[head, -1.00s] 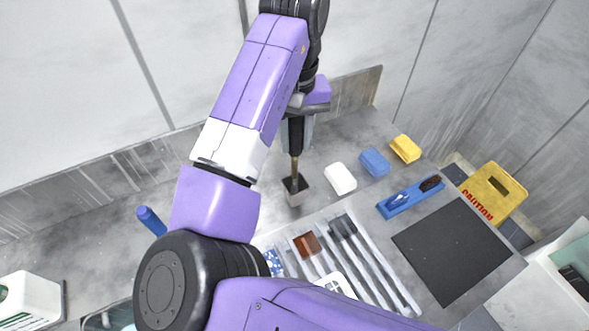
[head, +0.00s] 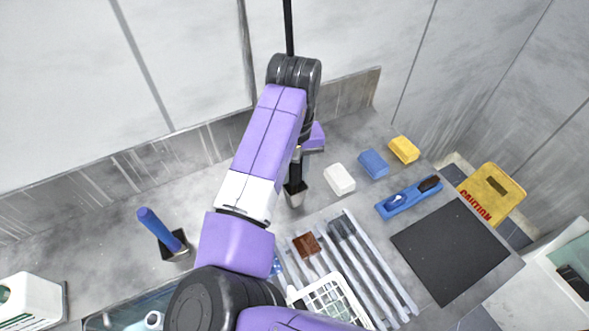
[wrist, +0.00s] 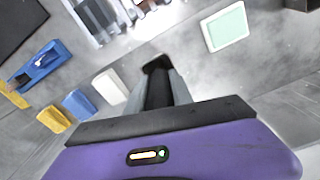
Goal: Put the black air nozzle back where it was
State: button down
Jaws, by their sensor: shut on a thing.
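The nozzle is close to upright. Its lower end is out of sight at the holder's mouth and appears to be inside it. In the wrist view, the nozzle (wrist: 158,90) lies between the two grey fingers, and the dark holder shows just beyond their tips. I cannot tell how deep the nozzle sits.
White (head: 339,179), blue (head: 373,163) and yellow (head: 404,149) blocks lie right of the holder. A blue-handled tool (head: 158,228) stands in another holder (head: 174,248) at left. A slotted rack (head: 375,270), a blue brush tray (head: 408,198) and a black mat (head: 450,250) lie in front.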

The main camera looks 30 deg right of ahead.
jog(key=c, duration=1.1)
grip_release()
jog(key=shift+f, duration=0.1)
notch_tip(320, 180, up, 12)
jog(key=shift+r+b, duration=0.15)
jog(key=shift+b, duration=0.3)
